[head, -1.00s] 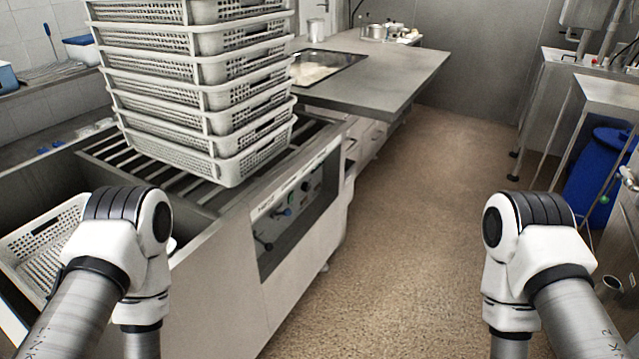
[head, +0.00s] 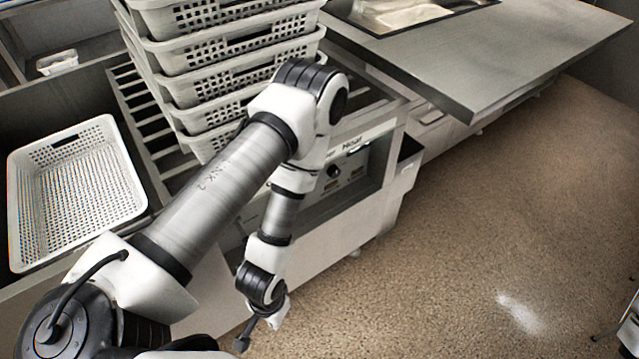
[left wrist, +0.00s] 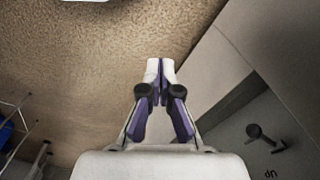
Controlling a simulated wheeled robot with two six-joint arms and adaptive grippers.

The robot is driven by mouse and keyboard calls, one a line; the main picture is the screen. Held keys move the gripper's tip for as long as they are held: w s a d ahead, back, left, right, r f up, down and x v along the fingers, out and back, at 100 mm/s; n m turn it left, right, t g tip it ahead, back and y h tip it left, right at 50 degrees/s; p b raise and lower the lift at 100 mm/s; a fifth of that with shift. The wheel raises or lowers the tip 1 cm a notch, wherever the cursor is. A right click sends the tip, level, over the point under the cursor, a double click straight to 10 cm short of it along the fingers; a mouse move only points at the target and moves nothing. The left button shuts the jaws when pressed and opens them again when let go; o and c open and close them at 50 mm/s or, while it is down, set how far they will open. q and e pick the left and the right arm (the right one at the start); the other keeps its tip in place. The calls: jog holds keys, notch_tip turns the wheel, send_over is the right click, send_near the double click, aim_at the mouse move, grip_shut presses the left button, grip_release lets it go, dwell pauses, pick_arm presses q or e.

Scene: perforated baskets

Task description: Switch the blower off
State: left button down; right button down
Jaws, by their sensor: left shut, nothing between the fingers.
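The control panel (head: 352,168) is set into the side of the bench. A dark knob (head: 333,171) shows on it, and my left arm covers part of the panel. I cannot tell which control is the blower's. My left gripper (left wrist: 160,72) is shut and empty, over the floor beside the bench side and apart from the knob. In the head view its fingers cannot be made out. My right gripper is out of view.
A stack of white perforated baskets (head: 230,70) stands on the slatted rack above the panel. Another white basket (head: 75,190) lies at the left. A grey worktop (head: 490,60) juts out at the upper right.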

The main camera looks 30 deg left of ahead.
pick_arm(q)
jog(key=w+a+f+m+t+y+b, duration=0.1)
jog(key=w+a+f+m+t+b, duration=0.25)
jog(key=w+b, duration=0.5)
jog(key=w+f+m+t+y+b, duration=0.1)
jog(key=w+f+m+t+b, duration=0.25)
jog(key=w+f+b, duration=0.4)
jog(key=w+a+r+m+t+y+b, duration=0.2)
jog(key=w+a+r+m+t+b, duration=0.2)
jog(key=w+b, duration=0.3)
jog(key=w+a+r+m+t+y+b, duration=0.3)
jog(key=w+a+r+t+b, duration=0.3)
jog(key=w, duration=0.7)
jog(key=shift+a+m+t+b, duration=0.3)
jog(key=shift+a+m+b, duration=0.2)
jog(key=shift+a+b, duration=0.25)
